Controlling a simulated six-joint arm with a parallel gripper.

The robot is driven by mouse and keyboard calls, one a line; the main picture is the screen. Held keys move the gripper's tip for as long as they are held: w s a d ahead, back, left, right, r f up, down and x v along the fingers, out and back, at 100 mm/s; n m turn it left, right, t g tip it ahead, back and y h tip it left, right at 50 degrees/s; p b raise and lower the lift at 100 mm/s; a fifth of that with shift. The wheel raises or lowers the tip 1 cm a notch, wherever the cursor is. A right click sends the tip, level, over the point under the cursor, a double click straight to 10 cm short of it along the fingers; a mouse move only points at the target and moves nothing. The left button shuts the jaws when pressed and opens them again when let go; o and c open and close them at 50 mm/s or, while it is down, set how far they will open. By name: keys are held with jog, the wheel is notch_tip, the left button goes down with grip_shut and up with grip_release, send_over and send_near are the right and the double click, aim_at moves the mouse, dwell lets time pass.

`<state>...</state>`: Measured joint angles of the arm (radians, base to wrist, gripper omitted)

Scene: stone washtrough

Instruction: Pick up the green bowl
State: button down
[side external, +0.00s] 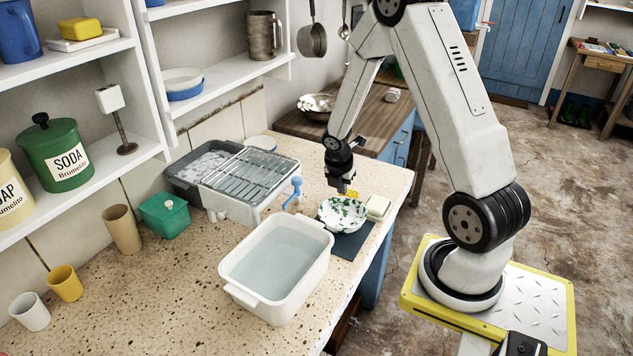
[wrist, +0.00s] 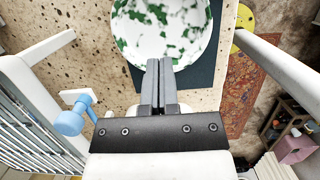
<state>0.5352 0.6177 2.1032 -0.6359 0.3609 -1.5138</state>
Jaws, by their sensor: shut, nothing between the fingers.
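The green bowl (side external: 336,222) is white with green patches. It sits on a dark mat (side external: 352,246) near the counter's right edge. In the wrist view the bowl (wrist: 140,42) fills the top middle, cut off by the frame. My gripper (side external: 343,189) points down just above the bowl's far side in the side view. In the wrist view its two fingers (wrist: 158,65) are pressed together, with nothing between them. The fingertips overlap the bowl's lower rim in that picture; I cannot tell whether they touch it.
A white tub of water (side external: 277,262) stands in front of the bowl. A pale green block (side external: 378,207) is to the bowl's right. A dish rack (side external: 250,178) and a blue-handled brush (side external: 293,190) lie to the left.

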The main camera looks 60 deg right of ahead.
jog(key=shift+a+r, duration=0.15)
jog(key=shift+r, duration=0.55)
jog(key=c, duration=0.7)
grip_release()
jog(key=shift+c, duration=0.2)
